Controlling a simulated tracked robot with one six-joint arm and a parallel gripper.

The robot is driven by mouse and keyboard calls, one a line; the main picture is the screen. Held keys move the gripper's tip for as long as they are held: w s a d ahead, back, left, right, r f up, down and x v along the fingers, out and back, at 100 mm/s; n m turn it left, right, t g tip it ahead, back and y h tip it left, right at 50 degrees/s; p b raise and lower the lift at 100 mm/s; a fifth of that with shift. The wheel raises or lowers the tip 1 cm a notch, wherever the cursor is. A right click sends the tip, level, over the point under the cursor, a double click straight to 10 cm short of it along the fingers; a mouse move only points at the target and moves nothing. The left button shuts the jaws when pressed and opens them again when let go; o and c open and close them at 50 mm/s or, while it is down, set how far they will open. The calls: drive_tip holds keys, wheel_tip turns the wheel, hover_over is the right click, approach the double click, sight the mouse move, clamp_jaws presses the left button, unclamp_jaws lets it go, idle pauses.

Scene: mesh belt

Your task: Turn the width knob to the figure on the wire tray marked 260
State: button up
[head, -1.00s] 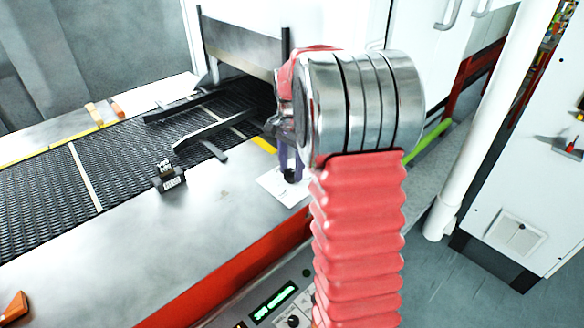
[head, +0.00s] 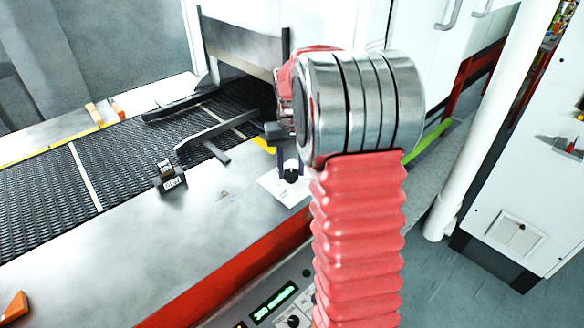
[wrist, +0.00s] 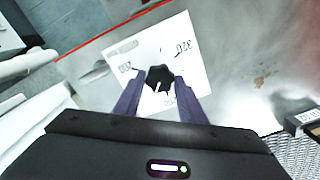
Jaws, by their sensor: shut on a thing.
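The width knob (head: 291,175) is black and stands on a white card (head: 272,186) on the steel ledge. In the wrist view the knob (wrist: 160,78) sits between the two purple fingers of my gripper (wrist: 158,84), which is shut on it. A small white mark shows on the knob's lower side. The card (wrist: 150,50) bears a figure that looks like 320 at its upper right, and smaller figures I cannot read surely. A dark block with white labels (head: 170,177) stands at the belt's near edge; its figures are unclear. I cannot pick out a tray marked 260.
The mesh belt (head: 120,160) runs into the machine opening, with a dark guide rail (head: 215,132) over it. Orange stops lie at the far edge. A panel with a green display (head: 274,303) is below the red front edge. A white pipe (head: 480,120) stands at right.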

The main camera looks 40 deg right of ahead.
sight(291, 172)
drive_tip(key=n, duration=0.3)
drive_tip(key=shift+w+r+n, duration=0.1)
drive_tip(key=shift+n, duration=2.2)
drive_tip(key=o, duration=1)
drive_tip(key=shift+o, duration=0.2)
wheel_tip(291, 172, up, 14)
drive_tip(key=shift+f, duration=0.2)
